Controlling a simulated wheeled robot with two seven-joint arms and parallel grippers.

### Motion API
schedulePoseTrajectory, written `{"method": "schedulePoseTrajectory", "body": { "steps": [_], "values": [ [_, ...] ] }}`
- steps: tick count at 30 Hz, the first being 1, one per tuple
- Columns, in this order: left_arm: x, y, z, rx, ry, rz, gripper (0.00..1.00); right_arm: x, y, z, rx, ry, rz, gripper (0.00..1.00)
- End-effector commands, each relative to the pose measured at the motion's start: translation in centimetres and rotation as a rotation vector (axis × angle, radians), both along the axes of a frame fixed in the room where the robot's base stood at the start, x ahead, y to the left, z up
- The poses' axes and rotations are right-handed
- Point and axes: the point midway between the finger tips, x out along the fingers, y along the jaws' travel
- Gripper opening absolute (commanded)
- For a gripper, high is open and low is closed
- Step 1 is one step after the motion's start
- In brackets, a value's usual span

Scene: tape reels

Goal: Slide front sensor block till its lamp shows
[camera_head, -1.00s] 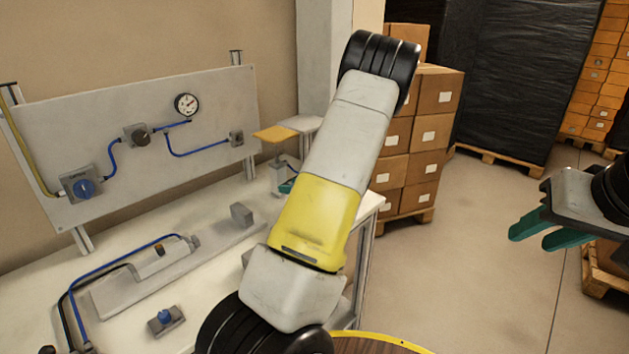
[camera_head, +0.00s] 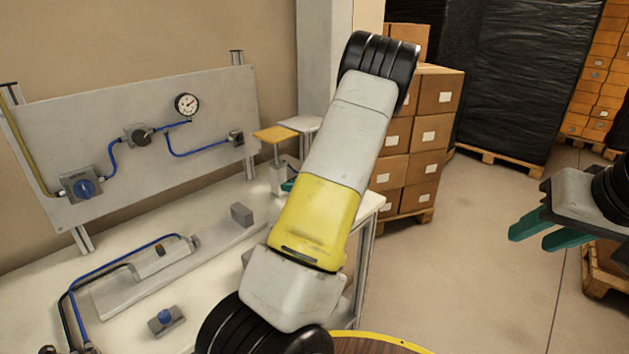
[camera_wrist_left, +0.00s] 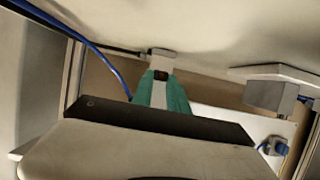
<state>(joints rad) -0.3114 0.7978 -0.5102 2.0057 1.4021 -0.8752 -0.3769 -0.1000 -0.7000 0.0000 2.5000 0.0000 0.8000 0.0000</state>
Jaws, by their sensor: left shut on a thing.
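My left gripper shows in the left wrist view (camera_wrist_left: 160,90), its teal fingers closed on a small dark block with an orange-brown spot (camera_wrist_left: 160,75), which looks like the sensor block. I cannot tell whether the spot is a lit lamp. In the head view my left arm hides most of this gripper; only a bit of teal shows beside a grey upright body (camera_head: 277,180) under a yellow plate (camera_head: 275,133). A horizontal cylinder (camera_head: 165,260) on the bench carries a small brownish piece on top. My right gripper (camera_head: 545,230) is open and empty, off the bench.
A grey panel (camera_head: 60,130) with a gauge (camera_head: 187,104), knobs and blue hoses stands behind the bench. A blue-button block (camera_head: 165,320) and a grey block (camera_head: 242,214) sit on the bench. Stacked cartons (camera_head: 425,130) stand behind.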

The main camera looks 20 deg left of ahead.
Motion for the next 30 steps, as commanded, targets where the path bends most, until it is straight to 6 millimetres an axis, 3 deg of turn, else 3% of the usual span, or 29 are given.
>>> {"method": "schedulePoseTrajectory", "body": {
  "steps": [27,30],
  "values": [
    [0.02,-0.07,-0.01,-0.001,0.000,-0.001,0.00,0.00,0.00,0.00,0.000,0.000,0.000,0.36],
    [0.10,-0.08,0.81,-0.001,-0.002,-0.001,0.00,0.00,0.00,0.00,0.000,0.000,0.000,0.36]
  ]
}}
